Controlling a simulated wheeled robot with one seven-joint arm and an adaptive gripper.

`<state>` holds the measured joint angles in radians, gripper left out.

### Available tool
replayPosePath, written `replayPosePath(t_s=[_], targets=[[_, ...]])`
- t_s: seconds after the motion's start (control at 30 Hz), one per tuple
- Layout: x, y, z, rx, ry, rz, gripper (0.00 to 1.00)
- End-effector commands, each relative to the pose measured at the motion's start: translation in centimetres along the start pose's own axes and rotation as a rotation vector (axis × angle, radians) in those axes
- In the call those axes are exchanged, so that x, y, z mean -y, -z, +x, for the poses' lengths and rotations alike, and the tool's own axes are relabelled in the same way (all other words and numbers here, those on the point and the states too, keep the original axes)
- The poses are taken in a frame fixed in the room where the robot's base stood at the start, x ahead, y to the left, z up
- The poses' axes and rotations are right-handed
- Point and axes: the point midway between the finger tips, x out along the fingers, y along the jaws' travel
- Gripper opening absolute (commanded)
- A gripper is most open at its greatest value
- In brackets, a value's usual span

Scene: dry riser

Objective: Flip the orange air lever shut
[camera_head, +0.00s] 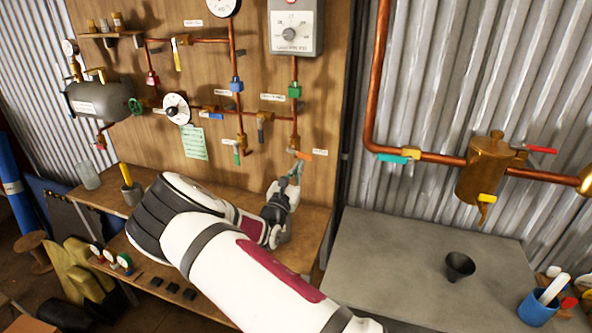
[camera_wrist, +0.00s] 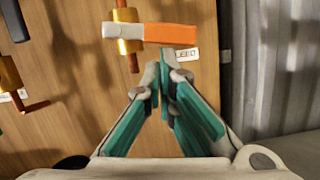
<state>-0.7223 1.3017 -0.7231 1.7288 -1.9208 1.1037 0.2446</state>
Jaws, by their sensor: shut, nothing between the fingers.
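The orange air lever (camera_wrist: 170,34) lies crosswise to the short vertical copper pipe (camera_wrist: 133,62); its pale end sits at the brass valve and the orange end points right. In the head view the orange lever (camera_head: 304,155) is at the lower right of the wooden board, on the bottom end of the right-hand pipe. My gripper (camera_wrist: 163,68) is shut and empty, its teal-padded fingers together just below the lever. In the head view my gripper (camera_head: 296,168) is beneath the lever. I cannot tell whether the fingertips touch it.
A black lever (camera_wrist: 14,20) and a brass fitting (camera_wrist: 10,72) are to the left. A small label (camera_wrist: 184,54) is behind the orange lever. The wooden bench (camera_head: 310,215) is below, and a grey table (camera_head: 400,240) with a black funnel (camera_head: 459,265) is at right.

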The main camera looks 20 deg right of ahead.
Motion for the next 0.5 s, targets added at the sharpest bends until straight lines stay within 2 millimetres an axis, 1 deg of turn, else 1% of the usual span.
replayPosePath(t_s=[0.17, 0.5], targets=[[-0.1, 0.0, -1.8, -0.002, -0.001, 0.001, 0.00], [-0.1, 0.0, -8.6, -0.001, -0.003, -0.002, 0.00]])
